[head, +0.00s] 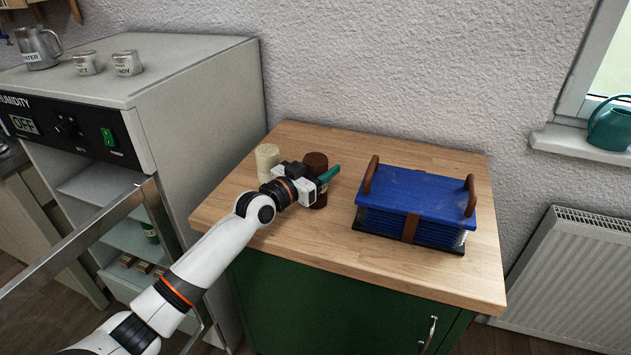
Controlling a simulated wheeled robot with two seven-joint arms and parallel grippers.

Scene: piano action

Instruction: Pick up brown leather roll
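The brown leather roll (316,161) stands upright on the wooden worktop (420,270), left of the blue box. My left gripper (328,175) is at the roll, its teal fingertips crossing in front of the roll's side. Its black wrist and white body cover part of the roll. From here I cannot tell whether the fingers are open or closed around it. A cream roll (267,157) stands just left of it, behind my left wrist. My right gripper is not in view.
A blue box (415,193) with brown handles and a strap stands on the right of the worktop. The humidity cabinet (190,100) stands at the left with its door (75,245) open. A radiator (570,270) is at the right. The worktop's front is clear.

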